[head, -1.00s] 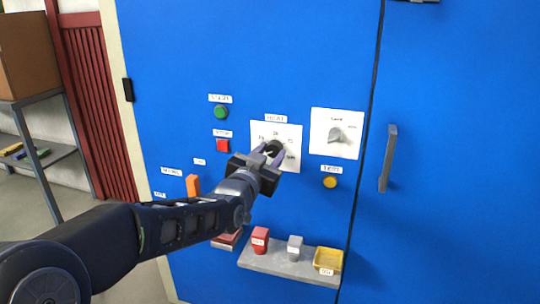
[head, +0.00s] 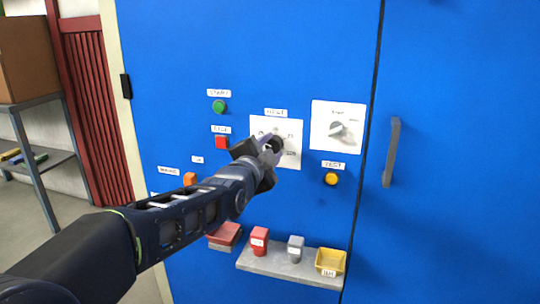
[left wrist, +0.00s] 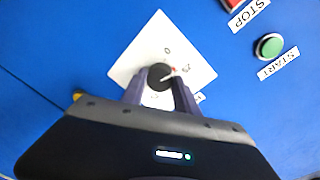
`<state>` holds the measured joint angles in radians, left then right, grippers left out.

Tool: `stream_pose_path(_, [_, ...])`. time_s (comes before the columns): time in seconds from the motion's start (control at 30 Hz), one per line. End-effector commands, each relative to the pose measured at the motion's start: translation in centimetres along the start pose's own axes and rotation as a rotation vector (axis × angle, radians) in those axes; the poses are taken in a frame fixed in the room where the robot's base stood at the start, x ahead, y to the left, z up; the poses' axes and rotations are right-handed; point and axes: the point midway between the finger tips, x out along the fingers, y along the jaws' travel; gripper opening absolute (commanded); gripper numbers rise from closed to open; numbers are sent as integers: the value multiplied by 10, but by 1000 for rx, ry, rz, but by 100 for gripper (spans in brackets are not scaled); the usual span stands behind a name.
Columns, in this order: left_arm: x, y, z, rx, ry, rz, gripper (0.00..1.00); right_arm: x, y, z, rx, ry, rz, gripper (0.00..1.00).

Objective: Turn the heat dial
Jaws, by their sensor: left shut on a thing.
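The heat dial (head: 276,145) is a black round knob on a white square plate (head: 291,128) on the blue cabinet front, under a small label. My left gripper (head: 270,147) is at the dial and shut on it, covering part of the knob and plate. In the left wrist view the dial (left wrist: 159,75) sits between the two finger ends of my left gripper (left wrist: 160,90). A red and white pointer mark shows on the knob, towards the right in that view. My right gripper is not in view.
A grey selector knob (head: 337,130) on another white plate is to the right, above a yellow button (head: 331,179). Green (head: 219,106) and red (head: 222,142) buttons are left. A grey shelf (head: 283,267) below holds small blocks and a yellow tray (head: 330,261). A door handle (head: 391,152) sticks out right.

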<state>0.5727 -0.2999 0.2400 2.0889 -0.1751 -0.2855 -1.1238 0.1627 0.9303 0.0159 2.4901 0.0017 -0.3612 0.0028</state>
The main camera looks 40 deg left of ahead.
Motion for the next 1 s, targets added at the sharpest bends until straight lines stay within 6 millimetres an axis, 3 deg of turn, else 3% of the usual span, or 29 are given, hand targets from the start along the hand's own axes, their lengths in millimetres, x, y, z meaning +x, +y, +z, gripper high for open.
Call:
stream_pose_path(0.33, [0, 2, 1, 182, -13, 4, 0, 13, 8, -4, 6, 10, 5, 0])
stream_pose_path(0.87, [0, 1, 0, 213, -14, 5, 0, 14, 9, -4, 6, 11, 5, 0])
stream_pose_path(0.9, [0, 1, 0, 213, -14, 5, 39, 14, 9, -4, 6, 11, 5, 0])
stream_pose_path(1.0, [0, 1, 0, 212, -14, 5, 47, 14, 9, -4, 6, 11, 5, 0])
